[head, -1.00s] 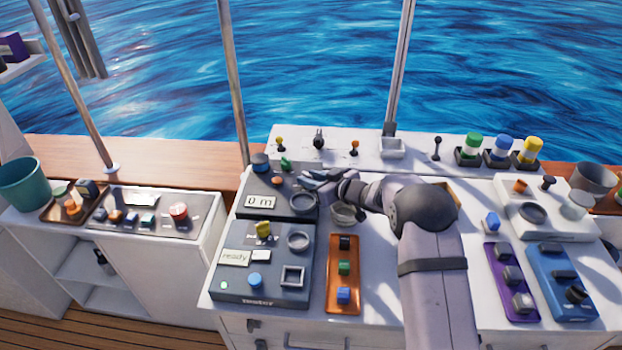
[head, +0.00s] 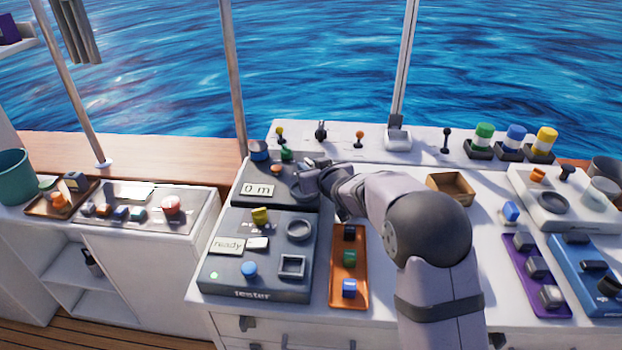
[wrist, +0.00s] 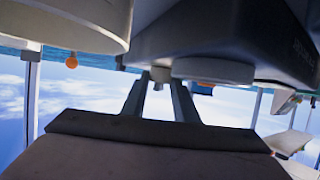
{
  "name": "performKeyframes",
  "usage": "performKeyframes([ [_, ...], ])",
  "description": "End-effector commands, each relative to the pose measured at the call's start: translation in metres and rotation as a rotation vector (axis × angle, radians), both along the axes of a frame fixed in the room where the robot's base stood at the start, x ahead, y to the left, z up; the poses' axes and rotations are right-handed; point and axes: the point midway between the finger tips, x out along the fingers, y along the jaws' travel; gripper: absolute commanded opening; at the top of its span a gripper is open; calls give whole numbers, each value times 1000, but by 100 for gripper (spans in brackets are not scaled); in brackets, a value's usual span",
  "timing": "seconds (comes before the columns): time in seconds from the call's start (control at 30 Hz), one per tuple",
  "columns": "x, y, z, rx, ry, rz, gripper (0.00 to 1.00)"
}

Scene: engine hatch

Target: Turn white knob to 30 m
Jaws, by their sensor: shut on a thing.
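The depth panel (head: 228,192) is a dark grey unit at the left of the console. Its display (head: 257,190) reads "0 m". My gripper (head: 308,166) is over the panel's right back part, beyond the grey ring (head: 301,190). In the wrist view its two fingers (wrist: 160,84) reach away from me, with a small pale piece, apparently the white knob (wrist: 160,74), between their tips. The gripper is shut on it. The knob is hidden behind the gripper in the head view, so its pointer angle cannot be told.
A blue knob (head: 259,150), a green knob (head: 287,154) and an orange button (head: 276,169) are close to my gripper. The tester unit (head: 262,296) is in front. An orange tray (head: 349,300) stands beside it. Small levers (head: 360,138) line the raised back shelf.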

Motion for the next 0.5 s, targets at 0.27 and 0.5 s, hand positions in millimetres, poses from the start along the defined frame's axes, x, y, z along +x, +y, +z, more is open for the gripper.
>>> performKeyframes([
  [0.27, 0, 0, 6, 17, -9, -43, 4],
  [0.5, 0, 0, 8, 16, -6, -45, 4],
])
